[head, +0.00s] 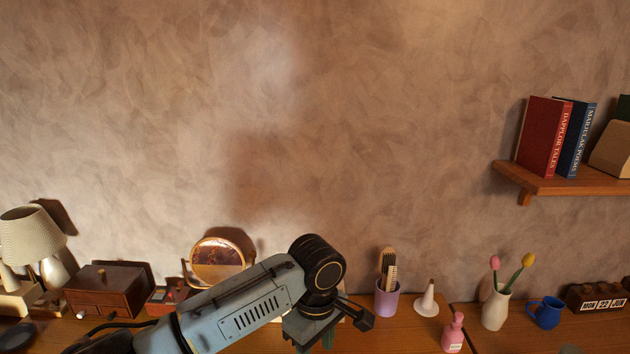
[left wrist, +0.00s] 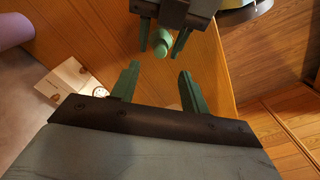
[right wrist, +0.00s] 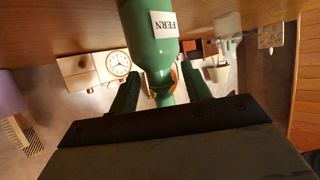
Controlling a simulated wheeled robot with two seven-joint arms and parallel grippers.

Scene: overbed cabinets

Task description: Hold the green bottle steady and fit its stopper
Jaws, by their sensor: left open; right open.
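The green bottle (right wrist: 150,55) with a white FERN label shows inverted in the right wrist view. Its narrow end lies between the fingers of my right gripper (right wrist: 160,88), which is open. In the left wrist view that right gripper (left wrist: 163,40) is at the top, with a small rounded green end (left wrist: 162,44) between its fingers. I cannot tell whether that end is bare bottle or stopper; no separate stopper is clearly visible. My left gripper (left wrist: 158,84) is open and empty, facing the right gripper with a gap between. In the head view my left arm hides most of the bottle area.
A purple cup (head: 386,301) with brushes, a white cone (head: 427,302), a pink bottle (head: 453,334), a vase (head: 495,308) and a blue mug (head: 546,313) stand to the right. A round mirror (head: 218,262) and brown box (head: 106,290) stand left. A clock (right wrist: 118,65) is behind the bottle.

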